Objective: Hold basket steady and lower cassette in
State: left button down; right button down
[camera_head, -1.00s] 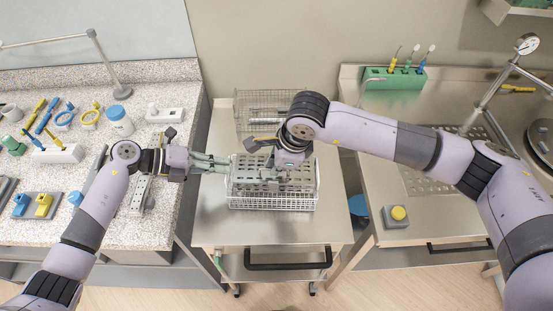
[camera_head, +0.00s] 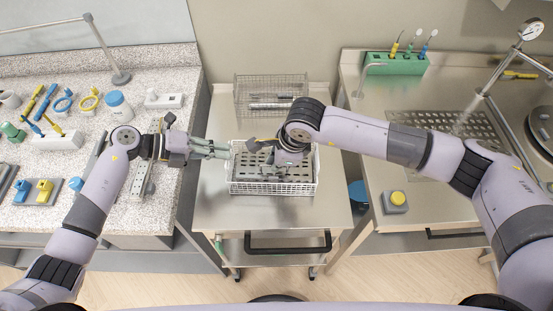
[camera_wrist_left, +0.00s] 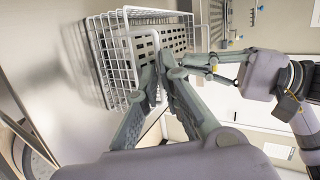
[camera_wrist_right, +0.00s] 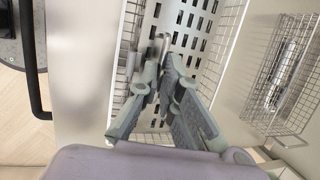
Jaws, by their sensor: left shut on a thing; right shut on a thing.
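A white wire basket (camera_head: 314,178) stands on the steel cart, and it also shows in the left wrist view (camera_wrist_left: 112,22). A slotted steel cassette (camera_head: 262,172) is within the basket's walls; its dark slots show in the right wrist view (camera_wrist_right: 192,20). My left gripper (camera_head: 229,150) is shut on the basket's left rim; its fingertips also show in the left wrist view (camera_wrist_left: 158,80). My right gripper (camera_head: 270,158) is above the basket, shut on the cassette; its fingers (camera_wrist_right: 160,75) hide the grip. I cannot tell whether the cassette touches the basket floor.
The cart (camera_head: 275,218) has bare steel in front of the basket. A second wire basket (camera_head: 270,94) stands behind. A speckled bench (camera_head: 135,212) with tools is at left. A steel counter (camera_head: 420,215) with a yellow button box (camera_head: 395,202) is at right.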

pick_arm(q)
jog(key=shift+s+f, duration=0.2)
jog(key=shift+f, duration=0.2)
pick_arm(e)
jog(key=c, duration=1.7)
grip_release()
notch_tip(320, 180, up, 8)
pick_arm(q)
jog(key=c, duration=1.8)
grip_release()
jog(key=shift+w+r, duration=0.1)
jog(key=shift+o, duration=0.6)
jog(key=shift+w+r, duration=0.1)
jog(key=shift+r, duration=0.05)
